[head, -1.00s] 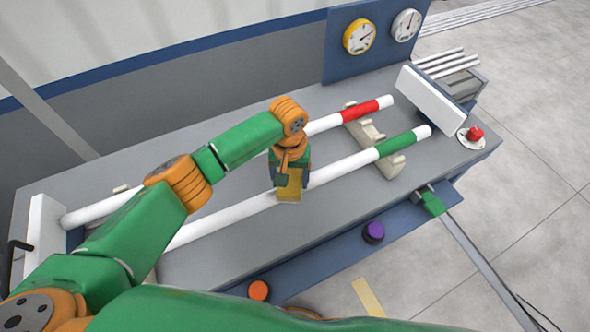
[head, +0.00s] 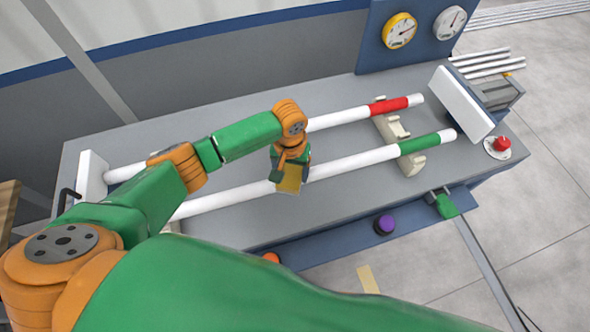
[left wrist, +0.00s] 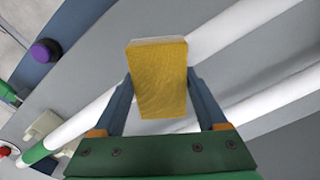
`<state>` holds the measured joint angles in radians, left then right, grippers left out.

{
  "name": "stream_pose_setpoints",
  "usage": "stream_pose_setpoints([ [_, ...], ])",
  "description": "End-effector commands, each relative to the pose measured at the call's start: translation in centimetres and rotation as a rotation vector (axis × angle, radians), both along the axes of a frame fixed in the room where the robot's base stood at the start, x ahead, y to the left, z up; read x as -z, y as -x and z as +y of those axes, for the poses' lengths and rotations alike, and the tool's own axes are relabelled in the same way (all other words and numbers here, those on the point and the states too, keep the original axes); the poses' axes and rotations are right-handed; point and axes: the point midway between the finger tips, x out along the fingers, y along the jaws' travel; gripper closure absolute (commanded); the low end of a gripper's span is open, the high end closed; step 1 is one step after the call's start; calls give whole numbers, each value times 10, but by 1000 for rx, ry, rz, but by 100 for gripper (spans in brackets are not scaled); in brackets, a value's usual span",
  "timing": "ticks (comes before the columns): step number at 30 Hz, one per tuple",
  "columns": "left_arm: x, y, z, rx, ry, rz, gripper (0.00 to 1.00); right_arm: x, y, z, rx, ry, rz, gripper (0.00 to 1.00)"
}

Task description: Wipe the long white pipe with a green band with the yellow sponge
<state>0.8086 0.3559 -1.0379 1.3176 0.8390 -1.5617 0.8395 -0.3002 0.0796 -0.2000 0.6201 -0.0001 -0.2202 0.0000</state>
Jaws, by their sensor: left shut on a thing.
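The long white pipe with a green band (head: 345,164) lies across the bench, its band near its right end. It also crosses the left wrist view (left wrist: 225,28). My left gripper (head: 289,172) is shut on the yellow sponge (head: 290,180), over the pipe left of the green band. In the left wrist view the sponge (left wrist: 160,80) sits between the fingers and hides part of the pipe. I cannot tell whether it is pressed on the pipe. My right gripper is not in view.
A white pipe with a red band (head: 345,119) lies parallel behind. A cream holder (head: 393,130) supports both pipes near their right ends. A white plate (head: 460,100) stands beyond them. A red button (head: 502,143) and a purple knob (head: 384,224) are on the bench.

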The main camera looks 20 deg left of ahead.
Motion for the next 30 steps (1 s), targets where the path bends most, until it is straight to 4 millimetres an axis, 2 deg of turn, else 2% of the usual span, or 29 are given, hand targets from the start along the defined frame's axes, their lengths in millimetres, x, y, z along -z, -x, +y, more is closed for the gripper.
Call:
stream_pose_setpoints([
  [2,-2,2,2,-1,-6,9,70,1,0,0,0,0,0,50],
  [12,-50,1,0,-1,-2,2,70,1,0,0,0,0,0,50],
  [16,-58,1,0,0,-1,3,70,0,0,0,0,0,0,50],
  [23,-59,1,0,0,-1,3,70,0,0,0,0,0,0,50],
  [30,-84,0,-1,-1,0,1,70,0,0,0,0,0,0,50],
])
